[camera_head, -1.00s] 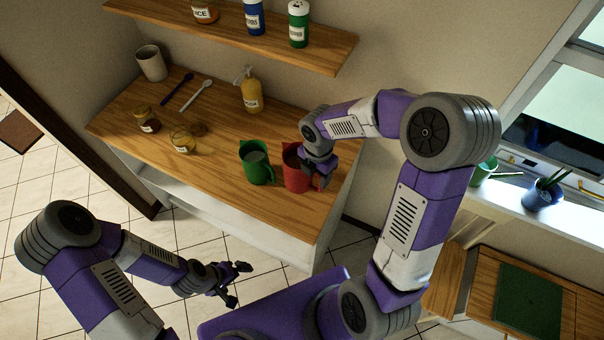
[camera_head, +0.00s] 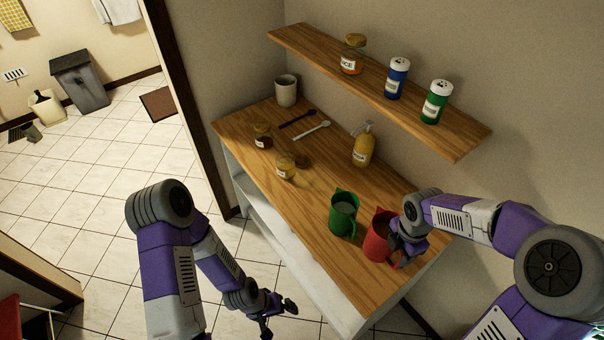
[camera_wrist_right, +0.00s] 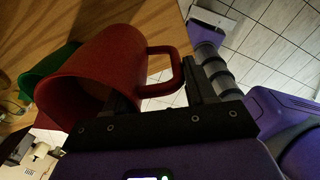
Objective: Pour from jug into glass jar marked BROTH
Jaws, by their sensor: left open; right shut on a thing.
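A red jug (camera_head: 377,244) stands upright at the near right end of the wooden counter; I cannot tell whether it touches the wood. My right gripper (camera_head: 400,254) is shut on its handle, which shows between the fingers in the right wrist view (camera_wrist_right: 160,92). A green jug (camera_head: 343,216) with greyish contents stands just left of it. Two small labelled glass jars stand further left: one with dark contents (camera_head: 262,137), one with yellowish contents (camera_head: 285,169). Their labels are too small to read. My left gripper (camera_head: 278,314) is open and empty, over the floor in front of the counter.
A yellow pump bottle (camera_head: 363,147) stands behind the jars. Two spoons (camera_head: 311,131) and a pale cup (camera_head: 286,90) are at the counter's far end. The wall shelf (camera_head: 320,57) above holds a jar and two shakers. Counter between yellowish jar and green jug is clear.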

